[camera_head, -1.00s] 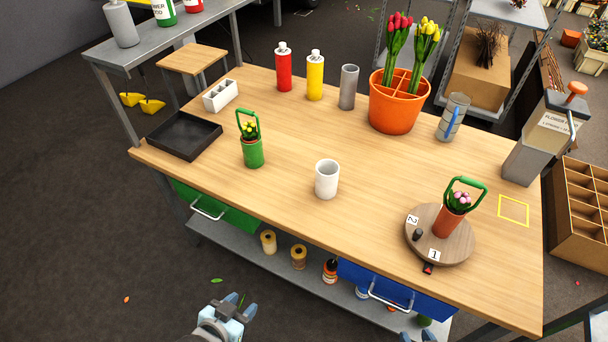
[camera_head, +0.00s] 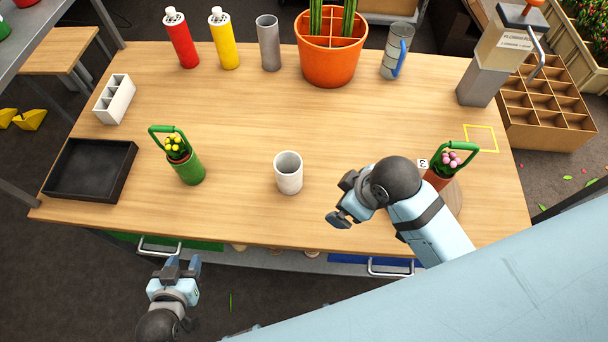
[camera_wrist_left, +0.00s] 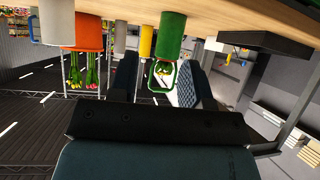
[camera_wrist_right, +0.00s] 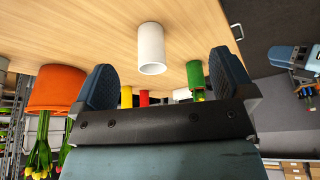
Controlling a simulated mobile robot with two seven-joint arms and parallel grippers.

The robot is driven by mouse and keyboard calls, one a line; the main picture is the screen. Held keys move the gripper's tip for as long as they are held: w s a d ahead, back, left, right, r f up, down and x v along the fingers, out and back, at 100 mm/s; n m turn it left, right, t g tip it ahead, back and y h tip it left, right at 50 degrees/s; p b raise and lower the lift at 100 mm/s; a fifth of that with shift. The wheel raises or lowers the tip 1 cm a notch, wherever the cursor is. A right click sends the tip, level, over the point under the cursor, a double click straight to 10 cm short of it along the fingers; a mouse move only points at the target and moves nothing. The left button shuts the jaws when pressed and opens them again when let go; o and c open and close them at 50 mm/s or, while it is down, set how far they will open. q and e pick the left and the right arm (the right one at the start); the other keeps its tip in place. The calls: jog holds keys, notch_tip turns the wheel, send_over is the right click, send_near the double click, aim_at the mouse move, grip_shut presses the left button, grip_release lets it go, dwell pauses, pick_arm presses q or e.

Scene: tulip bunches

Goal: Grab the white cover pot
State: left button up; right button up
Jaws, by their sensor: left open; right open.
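The white cover pot (camera_head: 288,174) stands upright and empty near the front middle of the wooden table. It also shows in the right wrist view (camera_wrist_right: 151,50), ahead of and between the two fingers. My right gripper (camera_head: 337,204) is open and empty above the table, a short way to the right of the pot and apart from it. It also shows in the right wrist view (camera_wrist_right: 164,80). My left gripper (camera_head: 181,266) is open and empty off the table's front edge, lower left of the pot. Its fingers also show in the left wrist view (camera_wrist_left: 158,78).
A green pot with yellow flowers (camera_head: 184,165) stands left of the white pot. A black tray (camera_head: 88,196) lies at the left edge. My right arm partly hides the turntable (camera_head: 454,200) and red pot (camera_head: 437,178). The table (camera_head: 240,120) behind the white pot is clear.

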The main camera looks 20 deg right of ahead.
jog(key=w+a+n+g, duration=0.2)
jog(key=w+a+n, duration=0.6)
jog(key=a+n, duration=0.1)
jog(key=n+g+h, duration=0.1)
jog(key=n+h, duration=0.2)
jog(key=n, duration=0.7)
send_over(288, 167)
jog(key=s, duration=0.3)
jog(key=f, duration=0.4)
jog(key=f+p, duration=0.1)
jog(key=f, duration=0.7)
jog(key=shift+s+a+p, duration=0.2)
jog(key=shift+a+p, duration=0.1)
jog(key=shift+p, duration=0.1)
jog(key=shift+f, duration=0.4)
jog(key=c, duration=1.2)
pick_arm(q)
jog(key=shift+s+a+r, duration=0.2)
jog(key=shift+s+a, duration=0.05)
jog(key=shift+s, duration=0.15)
jog(key=shift+s+a+r, duration=0.2)
jog(key=shift+s, duration=0.2)
pick_arm(e)
jog(key=shift+r, duration=0.15)
